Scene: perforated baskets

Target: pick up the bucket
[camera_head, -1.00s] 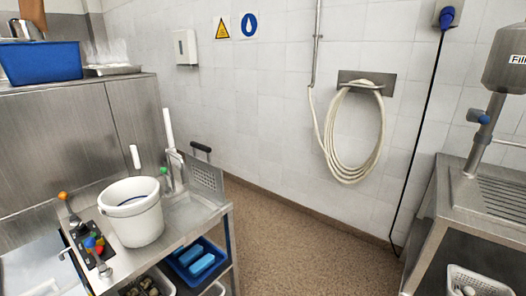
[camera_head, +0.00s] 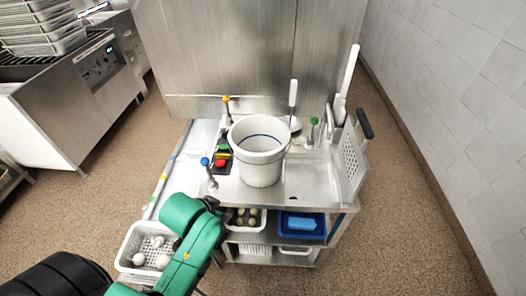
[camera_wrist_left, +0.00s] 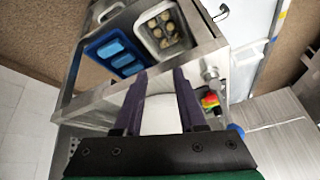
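The bucket (camera_head: 258,168) is white and stands upright on the steel cart top (camera_head: 307,181), near the middle of the head view. A dark blue line runs around its inner wall. My left arm, green, comes in from the lower left in front of the cart; its fingertips cannot be made out in the head view. In the left wrist view my left gripper (camera_wrist_left: 162,75) has two dark fingers spread apart. White bucket surface (camera_wrist_left: 160,115) shows between them, and I cannot tell whether they touch it. My right gripper is not in view.
Levers with coloured knobs (camera_head: 205,162) stand left of the bucket. A perforated rack (camera_head: 352,160) stands at the right. Below are a blue crate (camera_head: 318,236) and white baskets, one (camera_head: 130,242) beside my arm. Floor is clear right of the cart.

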